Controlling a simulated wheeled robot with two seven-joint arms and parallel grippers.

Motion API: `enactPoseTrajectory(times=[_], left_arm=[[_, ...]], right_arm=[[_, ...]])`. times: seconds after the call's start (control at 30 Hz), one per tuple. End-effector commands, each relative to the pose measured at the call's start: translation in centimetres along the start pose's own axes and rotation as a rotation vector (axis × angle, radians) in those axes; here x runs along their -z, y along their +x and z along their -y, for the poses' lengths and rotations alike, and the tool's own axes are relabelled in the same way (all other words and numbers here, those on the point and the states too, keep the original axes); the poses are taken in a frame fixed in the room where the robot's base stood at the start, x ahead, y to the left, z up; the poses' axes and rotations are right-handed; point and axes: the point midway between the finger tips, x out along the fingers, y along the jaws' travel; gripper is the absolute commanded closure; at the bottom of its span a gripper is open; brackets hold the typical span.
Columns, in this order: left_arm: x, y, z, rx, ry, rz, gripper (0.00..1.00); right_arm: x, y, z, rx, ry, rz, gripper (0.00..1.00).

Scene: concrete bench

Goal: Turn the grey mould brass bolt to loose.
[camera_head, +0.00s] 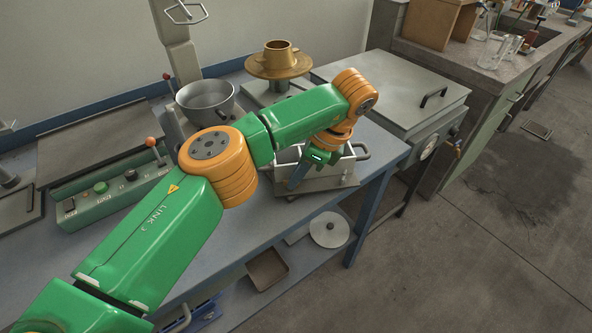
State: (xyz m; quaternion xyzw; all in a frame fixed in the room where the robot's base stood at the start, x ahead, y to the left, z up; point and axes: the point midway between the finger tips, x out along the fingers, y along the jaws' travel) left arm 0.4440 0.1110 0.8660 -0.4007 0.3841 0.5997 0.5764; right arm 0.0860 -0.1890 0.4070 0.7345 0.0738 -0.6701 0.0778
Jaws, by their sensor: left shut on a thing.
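The grey mould (345,172) is an open metal box on a flat plate near the front right edge of the blue-grey bench. A loop handle shows at its right end. My left arm reaches across from the lower left, and its gripper (294,184) points down at the mould's left front side. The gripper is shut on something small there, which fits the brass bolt. The bolt itself is hidden by the fingers and wrist, so its turn position cannot be seen. My right gripper is not in view.
A brass flanged piece (279,62) and a grey bowl (207,98) stand behind my arm. A green control box (115,188) with a red-knobbed lever lies at the left. A grey lidded unit (395,88) stands right of the bench. The lower shelf holds a brown tray (267,269).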

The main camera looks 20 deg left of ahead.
Motion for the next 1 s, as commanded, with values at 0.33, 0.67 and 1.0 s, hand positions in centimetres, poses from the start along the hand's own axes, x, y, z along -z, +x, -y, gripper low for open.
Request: enactPoseTrajectory(times=[0.33, 0.67, 1.0], left_arm=[[0.0, -0.2, 0.1, -0.049, -0.12, -0.001, 1.0], [0.0, 0.0, 0.2, -0.058, -0.142, -0.001, 1.0], [0.0, 0.0, 0.2, -0.058, -0.142, -0.001, 0.66]], right_arm=[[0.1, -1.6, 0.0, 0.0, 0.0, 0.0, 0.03], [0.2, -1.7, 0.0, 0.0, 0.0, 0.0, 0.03], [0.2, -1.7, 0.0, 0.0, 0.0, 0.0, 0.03]])
